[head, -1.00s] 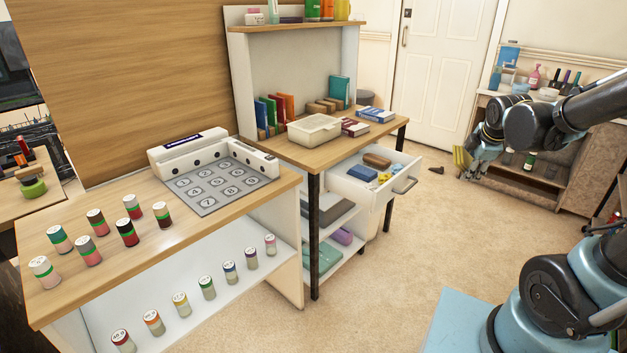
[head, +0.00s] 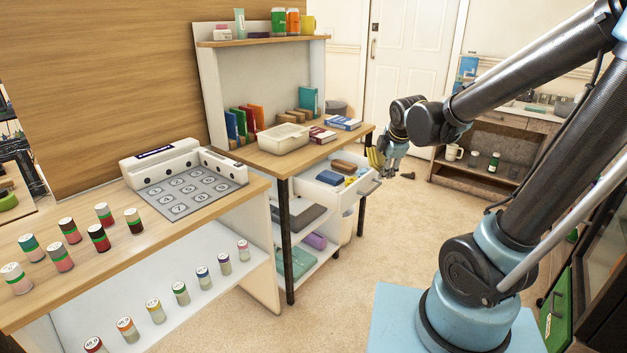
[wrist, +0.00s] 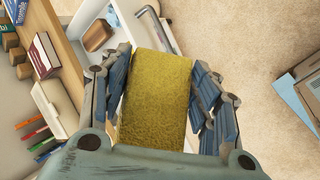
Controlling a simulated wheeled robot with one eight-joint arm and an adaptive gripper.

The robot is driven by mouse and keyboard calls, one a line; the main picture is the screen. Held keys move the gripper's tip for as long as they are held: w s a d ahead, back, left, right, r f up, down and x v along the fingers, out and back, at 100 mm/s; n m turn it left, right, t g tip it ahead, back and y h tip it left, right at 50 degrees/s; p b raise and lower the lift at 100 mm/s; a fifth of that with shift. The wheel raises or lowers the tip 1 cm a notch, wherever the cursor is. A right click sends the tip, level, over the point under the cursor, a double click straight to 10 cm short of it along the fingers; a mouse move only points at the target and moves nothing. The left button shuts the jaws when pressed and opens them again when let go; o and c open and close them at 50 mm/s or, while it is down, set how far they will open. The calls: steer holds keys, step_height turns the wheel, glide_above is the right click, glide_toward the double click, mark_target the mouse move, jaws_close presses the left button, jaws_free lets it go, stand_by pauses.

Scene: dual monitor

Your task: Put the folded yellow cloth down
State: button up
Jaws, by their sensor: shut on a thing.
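The folded yellow cloth (wrist: 157,98) is held between the two fingers of my gripper (wrist: 163,85) in the wrist view. It looks like a thick yellow block there. In the head view my gripper (head: 380,158) is shut on the yellow cloth (head: 374,158), in the air at the right end of the desk, by the open white drawer (head: 375,188). The drawer holds a blue item (head: 330,178), a brown item (head: 344,166) and small yellow pieces.
The wooden desk top (head: 262,163) carries a cream box (head: 284,138), books and a red book (head: 321,135). A side table (head: 108,228) with a numbered mat (head: 190,196) and several labelled vials is at left. Carpet (head: 400,215) is clear right of the drawer.

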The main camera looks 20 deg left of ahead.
steer(key=shift+f, duration=0.1)
